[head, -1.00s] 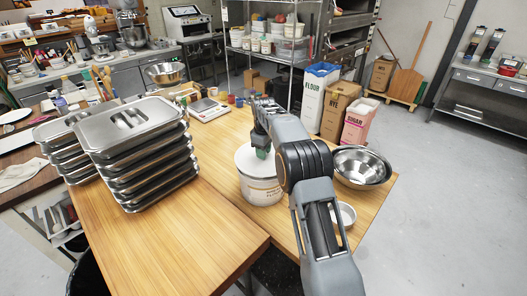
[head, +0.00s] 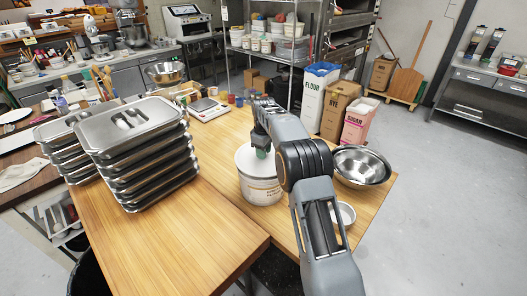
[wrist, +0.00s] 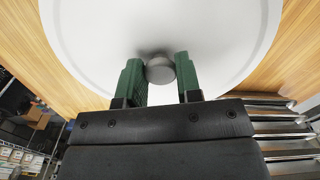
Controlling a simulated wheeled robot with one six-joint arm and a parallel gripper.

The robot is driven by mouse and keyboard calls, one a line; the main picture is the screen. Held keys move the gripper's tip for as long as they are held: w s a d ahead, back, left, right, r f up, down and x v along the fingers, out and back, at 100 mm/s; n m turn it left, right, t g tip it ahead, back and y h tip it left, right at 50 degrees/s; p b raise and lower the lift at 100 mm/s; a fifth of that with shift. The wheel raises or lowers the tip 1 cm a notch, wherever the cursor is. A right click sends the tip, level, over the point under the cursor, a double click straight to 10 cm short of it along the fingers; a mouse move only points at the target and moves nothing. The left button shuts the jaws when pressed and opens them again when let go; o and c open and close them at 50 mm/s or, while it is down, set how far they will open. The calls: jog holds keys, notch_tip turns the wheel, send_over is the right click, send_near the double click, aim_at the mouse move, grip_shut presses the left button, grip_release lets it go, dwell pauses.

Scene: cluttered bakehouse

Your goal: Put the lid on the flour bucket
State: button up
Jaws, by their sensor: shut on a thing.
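The white flour bucket (head: 262,190) stands upright on the wooden table, right of the tray stacks. The white round lid (head: 244,160) lies over its mouth in the head view; whether its rim is fully seated I cannot tell. In the wrist view the lid (wrist: 225,40) fills the upper part and hides the bucket. My gripper (wrist: 160,75) has its green fingers on either side of the lid's grey knob (wrist: 159,69) and is shut on it. In the head view my gripper (head: 262,151) is over the lid, partly hidden by my arm.
Tall stacks of steel pans (head: 130,150) stand at the left. Steel bowls (head: 361,166) and a small white bowl (head: 344,214) are right of the bucket. A scale (head: 208,108) and small jars are behind. Bare wood (head: 190,235) lies in front.

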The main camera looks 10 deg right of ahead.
jog(key=shift+f+b, duration=0.6)
jog(key=shift+f, duration=0.5)
jog(key=o, duration=1.3)
jog(key=shift+o, duration=0.2)
jog(key=shift+r, duration=0.1)
jog(key=shift+r+p, duration=2.25)
jog(key=shift+r, duration=1.7)
